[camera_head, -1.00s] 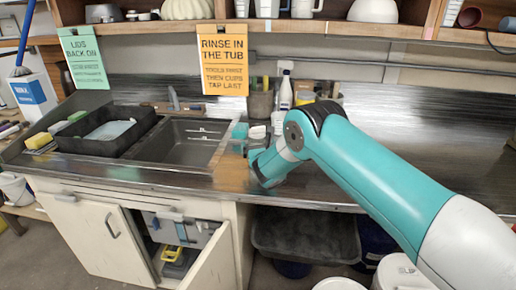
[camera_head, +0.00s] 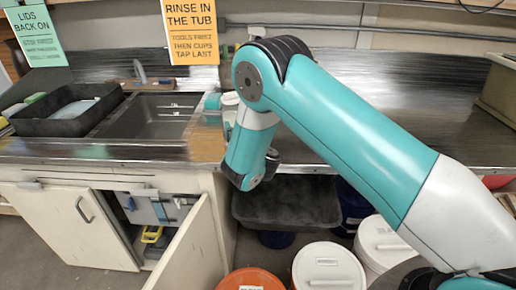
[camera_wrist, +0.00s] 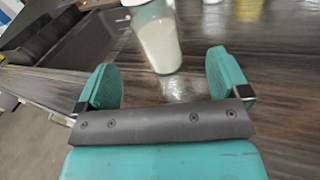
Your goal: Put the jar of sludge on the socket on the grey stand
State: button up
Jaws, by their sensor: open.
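A clear jar with pale, milky contents (camera_wrist: 160,45) stands upright on the counter in the wrist view, its top cut off by the frame edge. I take it for the jar of sludge. My gripper (camera_wrist: 164,80) is open and empty, its two teal fingers apart, with the jar a little beyond them, roughly centred and not touched. A pale-topped object (camera_head: 230,99), perhaps the same jar, shows partly behind my arm, right of the sink. I cannot make out the grey stand or its socket.
The sink (camera_head: 150,117) and a black tray (camera_head: 70,128) are at the left. A cabinet door (camera_head: 195,250) hangs open below. A black bin (camera_head: 287,203), an orange-lidded bucket (camera_head: 252,280) and white buckets (camera_head: 328,266) stand under the counter. The counter right of my arm is mostly clear.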

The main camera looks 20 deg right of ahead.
jog(key=s+d+r+m+g+h, duration=0.1)
jog(key=s+d+r+m+g, duration=0.2)
jog(key=m, duration=0.6)
jog(key=s+d+r+m+g+h, duration=0.1)
jog(key=s+r+m+g, duration=0.35)
jog(key=m, duration=0.45)
jog(key=s+a+r+m+g+y, duration=0.2)
jog(key=s+a+m+g, duration=0.1)
jog(key=s, duration=0.8)
jog(key=s+a+r+m+g+y, duration=0.2)
jog(key=s+a+m+g, duration=0.1)
jog(key=s, duration=0.8)
jog(key=s+a+r+m+g+y, duration=0.2)
jog(key=s+a+r+m+g, duration=0.1)
jog(key=s, duration=0.8)
jog(key=shift+s+a+g+y, duration=0.2)
jog(key=shift+s+g+y, duration=0.2)
jog(key=shift+g, duration=0.25)
jog(key=shift+w+r, duration=0.1)
